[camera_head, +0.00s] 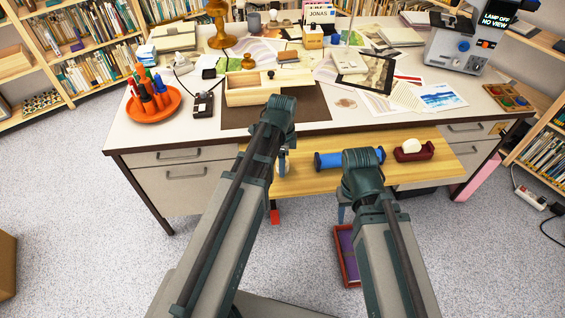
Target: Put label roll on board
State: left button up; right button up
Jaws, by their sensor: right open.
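A pale wooden board (310,180) sticks out from the front of the desk. A white roll (412,146) sits in a dark red holder (415,154) at the board's right side; I cannot tell whether it is the label roll. A blue cylinder with dark ends (331,161) lies on the board, partly hidden by my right wrist. My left gripper (283,162) is over the left part of the board, mostly hidden by its own arm, and its jaws cannot be made out. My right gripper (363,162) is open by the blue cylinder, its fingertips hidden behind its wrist.
On the desk behind are an open wooden box (252,97) on a brown mat (305,113), an orange tray of pens (154,105), papers (440,97) and a grey projector-like device (458,47). A red-rimmed tray (346,256) stands below the board. Bookshelves flank the desk.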

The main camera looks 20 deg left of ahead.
pick_arm(q)
jog(key=shift+o, duration=0.9)
notch_tip(320, 180, up, 12)
jog(key=p, duration=1.2)
jog(key=s+d+n+y, duration=0.1)
jog(key=s+d+n, duration=1)
jog(key=s, duration=0.2)
jog(key=shift+r, duration=0.2)
jog(key=shift+s, duration=0.1)
notch_tip(320, 180, up, 2)
jog(key=shift+r+p, duration=0.1)
jog(key=shift+p, duration=1.1)
